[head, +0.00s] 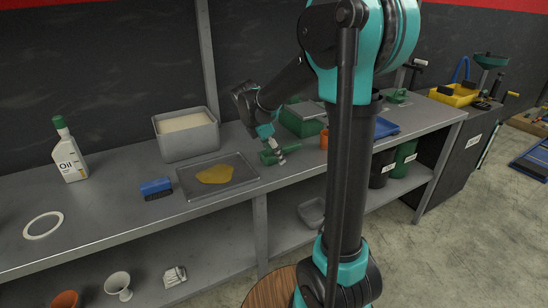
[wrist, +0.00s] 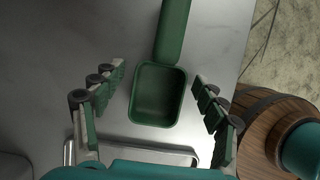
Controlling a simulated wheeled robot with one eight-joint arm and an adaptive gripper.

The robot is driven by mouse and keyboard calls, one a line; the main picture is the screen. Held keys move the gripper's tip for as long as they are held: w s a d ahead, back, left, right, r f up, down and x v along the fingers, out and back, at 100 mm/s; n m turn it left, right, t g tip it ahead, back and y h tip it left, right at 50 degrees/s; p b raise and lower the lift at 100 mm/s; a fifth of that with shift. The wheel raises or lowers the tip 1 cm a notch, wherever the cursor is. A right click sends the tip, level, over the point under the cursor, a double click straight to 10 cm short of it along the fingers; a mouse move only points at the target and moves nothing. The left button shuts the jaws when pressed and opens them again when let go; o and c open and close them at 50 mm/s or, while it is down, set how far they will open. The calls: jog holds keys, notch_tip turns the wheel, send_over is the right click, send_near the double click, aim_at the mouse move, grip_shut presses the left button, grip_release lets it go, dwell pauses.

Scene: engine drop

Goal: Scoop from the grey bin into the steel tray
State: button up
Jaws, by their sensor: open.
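The grey bin (head: 168,146) stands at the back of the bench and holds pale, fine material. The steel tray (head: 186,192) lies flat in front of it, with a yellow-brown puddle (head: 215,174) on it. A green scoop (head: 268,158) lies on the bench right of the tray. In the wrist view the scoop (wrist: 158,97) has an empty bowl between my fingers, and its handle points up the picture. My gripper (head: 278,151) is open above the scoop; its fingers (wrist: 158,76) are spread on both sides of the bowl, with gaps.
A blue brush or sponge (head: 156,188), an oil bottle (head: 69,152) and a white ring (head: 43,225) are on the bench at left. A green box (head: 302,120) and an orange cup (head: 324,139) stand right of my gripper. The bench front edge is close to the scoop.

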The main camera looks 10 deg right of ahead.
jog(key=c, duration=1.4)
jog(key=shift+r, duration=0.1)
